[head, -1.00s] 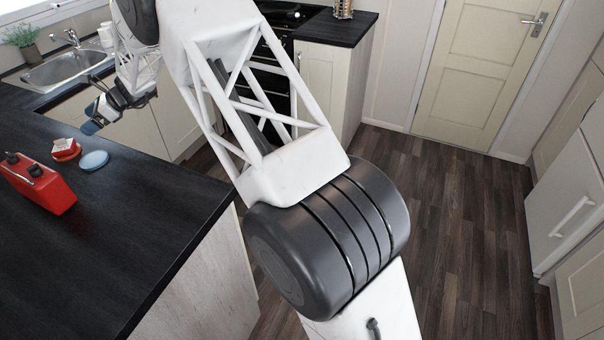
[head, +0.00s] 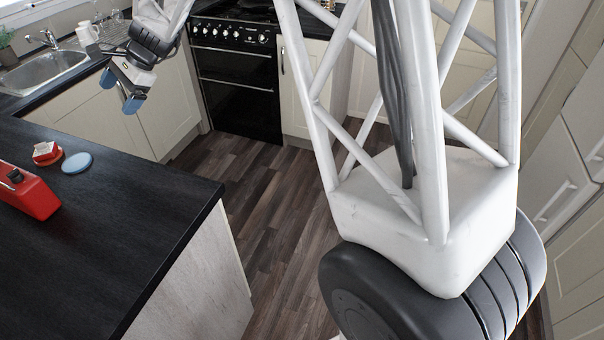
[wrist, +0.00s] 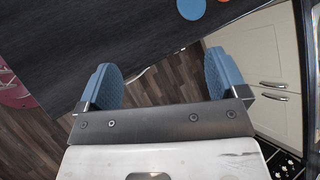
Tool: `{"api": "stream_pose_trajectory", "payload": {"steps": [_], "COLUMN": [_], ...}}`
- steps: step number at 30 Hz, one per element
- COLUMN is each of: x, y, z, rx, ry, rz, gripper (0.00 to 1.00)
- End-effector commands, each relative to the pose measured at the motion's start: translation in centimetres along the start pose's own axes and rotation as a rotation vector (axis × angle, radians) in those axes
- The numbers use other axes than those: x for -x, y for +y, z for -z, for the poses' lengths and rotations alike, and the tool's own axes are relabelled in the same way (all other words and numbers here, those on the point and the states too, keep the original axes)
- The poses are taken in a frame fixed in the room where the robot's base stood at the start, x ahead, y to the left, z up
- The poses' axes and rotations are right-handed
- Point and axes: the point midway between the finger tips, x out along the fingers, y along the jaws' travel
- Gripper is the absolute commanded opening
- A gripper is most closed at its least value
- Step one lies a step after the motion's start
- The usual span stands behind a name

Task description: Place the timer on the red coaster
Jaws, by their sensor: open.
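A small red block with a white top, which looks like the timer (head: 45,149), is on the dark counter at the left of the head view. It appears to rest on a reddish disc, the red coaster (head: 57,160), mostly hidden under it. In the wrist view, only a sliver of red (wrist: 222,1) shows at the top edge. My gripper (head: 121,92) is open and empty, its blue fingers apart, past the counter's far edge, to the right of and beyond the timer. In the wrist view the gap between its fingers (wrist: 162,82) holds nothing.
A blue disc (head: 77,163) lies just right of the red coaster; it also shows in the wrist view (wrist: 191,8). A sink (head: 45,75) and an oven (head: 238,80) are behind.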

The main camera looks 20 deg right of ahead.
Motion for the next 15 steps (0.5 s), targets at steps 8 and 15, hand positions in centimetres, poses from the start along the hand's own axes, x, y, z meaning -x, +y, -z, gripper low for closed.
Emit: {"api": "stream_pose_trajectory", "payload": {"steps": [8,15], "x": [5.8,10.0], "y": [6.6,12.6], "z": [-1.8,-3.2], "rx": [0.166,0.307], "ry": [0.106,0.195], "rz": [-0.053,-0.112], "gripper": [0.91,0.91]}}
